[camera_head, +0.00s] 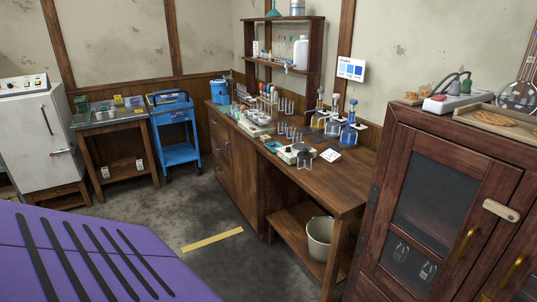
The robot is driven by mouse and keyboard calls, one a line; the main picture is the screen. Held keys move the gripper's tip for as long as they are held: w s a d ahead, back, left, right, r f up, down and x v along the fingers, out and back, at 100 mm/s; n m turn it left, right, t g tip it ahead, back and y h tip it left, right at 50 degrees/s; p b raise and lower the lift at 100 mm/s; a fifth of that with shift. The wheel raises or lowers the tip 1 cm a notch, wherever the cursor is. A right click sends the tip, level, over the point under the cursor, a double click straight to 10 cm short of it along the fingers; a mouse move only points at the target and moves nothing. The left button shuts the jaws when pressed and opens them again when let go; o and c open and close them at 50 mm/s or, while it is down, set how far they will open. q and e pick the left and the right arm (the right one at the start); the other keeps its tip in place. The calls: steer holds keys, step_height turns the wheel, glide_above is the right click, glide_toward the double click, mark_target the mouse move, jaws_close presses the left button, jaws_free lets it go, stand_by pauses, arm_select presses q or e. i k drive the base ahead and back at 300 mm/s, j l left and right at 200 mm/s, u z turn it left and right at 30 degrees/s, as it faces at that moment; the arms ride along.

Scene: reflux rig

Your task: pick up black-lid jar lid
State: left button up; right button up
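I cannot make out a jar with a black lid for certain; the items on the wooden bench (352,182) are small in this view. A small dark-looking vessel (305,159) stands at the bench's front edge, beside a pale flat device (289,154). Clear vessels with blue contents (349,134) stand farther back on the right of the bench. Neither of my grippers is in view.
A dark wooden cabinet (398,210) with glass doors stands at the right. A bucket (320,238) sits on the bench's lower shelf. A blue cart (178,153) and a side table (124,124) stand at the back left.

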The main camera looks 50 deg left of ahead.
mark_target(304, 154)
steer(key=u, duration=1.3)
steer(key=i+j+z, duration=0.35)
steer(key=i+j, duration=0.15)
steer(key=i, duration=0.1)
